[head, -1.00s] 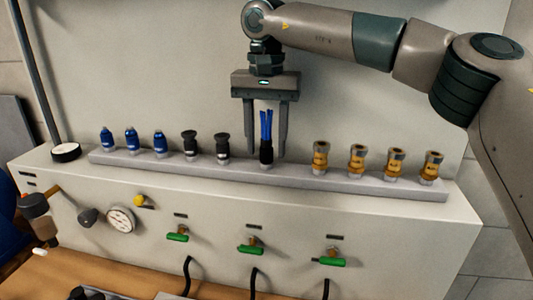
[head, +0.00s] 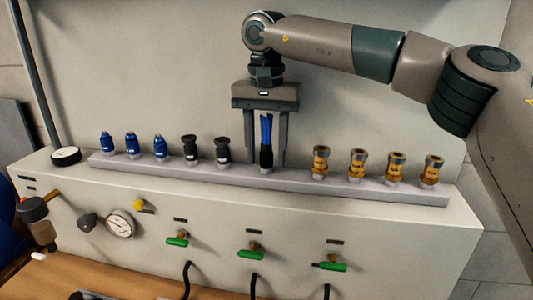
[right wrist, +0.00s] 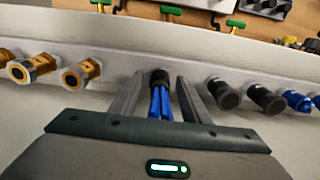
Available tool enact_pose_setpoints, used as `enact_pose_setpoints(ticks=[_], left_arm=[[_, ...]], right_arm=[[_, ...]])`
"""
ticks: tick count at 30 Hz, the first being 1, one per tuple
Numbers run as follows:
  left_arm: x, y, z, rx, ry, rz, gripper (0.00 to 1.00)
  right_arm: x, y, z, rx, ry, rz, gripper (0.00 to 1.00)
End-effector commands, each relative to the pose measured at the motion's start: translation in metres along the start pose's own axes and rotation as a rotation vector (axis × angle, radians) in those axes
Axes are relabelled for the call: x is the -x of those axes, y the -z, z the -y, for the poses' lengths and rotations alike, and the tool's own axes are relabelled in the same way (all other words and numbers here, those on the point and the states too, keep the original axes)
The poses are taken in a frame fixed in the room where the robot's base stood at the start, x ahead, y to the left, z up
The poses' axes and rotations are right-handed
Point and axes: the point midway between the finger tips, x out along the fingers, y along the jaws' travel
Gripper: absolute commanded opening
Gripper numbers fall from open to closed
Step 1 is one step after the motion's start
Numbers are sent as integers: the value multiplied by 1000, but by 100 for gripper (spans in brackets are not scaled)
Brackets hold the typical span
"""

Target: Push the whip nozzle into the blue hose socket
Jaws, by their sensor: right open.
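The whip nozzle (head: 266,153), with a black body and upright blue strands, stands upright on the grey rack bar. It also shows in the right wrist view (right wrist: 159,78). My right gripper (head: 267,160) is open, pointing down, with one finger on each side of the nozzle; it shows in the right wrist view (right wrist: 160,84) with gaps beside the nozzle. I cannot pick out a blue hose socket for certain. My left gripper is not in view.
The rack bar (head: 300,178) also holds blue nozzles (head: 131,143) and black nozzles (head: 190,148) to the left, and several brass ones (head: 357,163) to the right. Green valves (head: 250,251) and a gauge (head: 120,224) are on the panel front below. A wall stands behind.

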Motion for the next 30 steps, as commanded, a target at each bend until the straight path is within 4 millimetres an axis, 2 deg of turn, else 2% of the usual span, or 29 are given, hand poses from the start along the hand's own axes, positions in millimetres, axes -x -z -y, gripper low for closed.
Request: enact_pose_setpoints(ticks=[30], left_arm=[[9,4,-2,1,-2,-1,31]], right_arm=[[1,0,0,0,0,0,42]])
